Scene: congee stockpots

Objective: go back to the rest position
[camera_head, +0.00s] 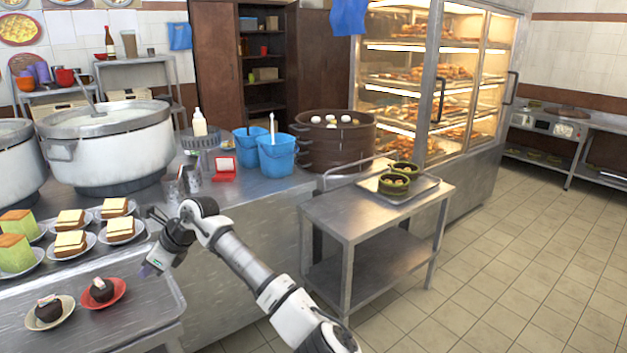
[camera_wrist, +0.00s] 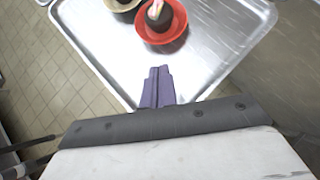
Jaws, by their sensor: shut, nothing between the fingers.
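My gripper (camera_wrist: 157,88) is shut and empty. In the wrist view its purple fingertips touch each other, with the metal tray (camera_wrist: 210,62) beyond them. In the head view my gripper (camera_head: 150,268) is at the right edge of the dessert tray (camera_head: 140,325), apart from the cakes. A red plate (camera_head: 121,290) with a dark cupcake (camera_head: 102,290) stands on this tray, and it also shows in the wrist view (camera_wrist: 178,36). A beige plate (camera_head: 62,316) with another dark cupcake (camera_head: 48,308) is beside it.
Large stockpots (camera_head: 118,150) and blue buckets (camera_head: 276,156) stand on the steel counter behind my arm. A low steel trolley (camera_head: 345,222) with green bowls (camera_head: 394,186) is to the right. The tiled floor (camera_head: 500,270) at right is free.

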